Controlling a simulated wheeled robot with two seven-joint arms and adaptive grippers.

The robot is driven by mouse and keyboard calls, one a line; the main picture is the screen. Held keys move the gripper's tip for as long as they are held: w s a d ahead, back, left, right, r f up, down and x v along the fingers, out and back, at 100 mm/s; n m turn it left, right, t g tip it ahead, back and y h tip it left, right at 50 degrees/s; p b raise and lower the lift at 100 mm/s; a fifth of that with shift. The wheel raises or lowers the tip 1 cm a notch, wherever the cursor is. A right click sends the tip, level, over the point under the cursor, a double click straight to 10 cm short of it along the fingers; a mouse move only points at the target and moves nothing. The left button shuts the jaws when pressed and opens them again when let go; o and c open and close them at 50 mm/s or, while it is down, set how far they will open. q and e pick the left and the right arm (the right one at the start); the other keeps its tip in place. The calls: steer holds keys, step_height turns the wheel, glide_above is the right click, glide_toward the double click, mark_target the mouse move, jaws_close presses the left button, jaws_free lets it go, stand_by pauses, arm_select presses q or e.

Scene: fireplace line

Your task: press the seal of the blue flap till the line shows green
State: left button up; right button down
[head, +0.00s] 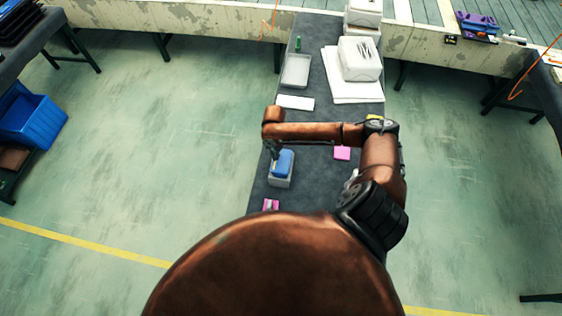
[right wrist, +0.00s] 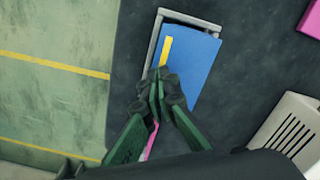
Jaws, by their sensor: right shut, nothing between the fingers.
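The blue flap (head: 284,162) lies on a small light grey box (head: 280,183) on the dark table. In the right wrist view the blue flap (right wrist: 200,68) sits slightly askew over the box's grey rim (right wrist: 153,38). A yellow line (right wrist: 166,50) runs along the flap's left side; no green shows on it. My right gripper (right wrist: 158,88) is shut and empty, its fingertips at the near end of the yellow line. I cannot tell whether they touch the flap. In the head view my right gripper (head: 275,154) points down at the flap's left edge. My left gripper is out of view.
Pink pieces lie on the table, one right of the box (head: 342,153) and one nearer me (head: 270,204). A grey tray (head: 296,70), a white slab (head: 295,102) and a white package (head: 360,58) are farther back. The table's left edge is close to the box.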

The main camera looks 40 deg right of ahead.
steer(key=shift+f+b, duration=0.3)
steer(key=shift+f, duration=0.4)
steer(key=shift+s+f+p, duration=0.2)
steer(key=shift+f+p, duration=0.05)
steer(key=shift+p, duration=0.3)
stand_by(3.3)
steer(key=r+p, duration=0.7)
steer(key=shift+w+r, duration=0.2)
steer(key=shift+r, duration=0.05)
stand_by(0.3)
steer(key=shift+f, duration=0.1)
step_height(320, 180, up, 12)
stand_by(0.6)
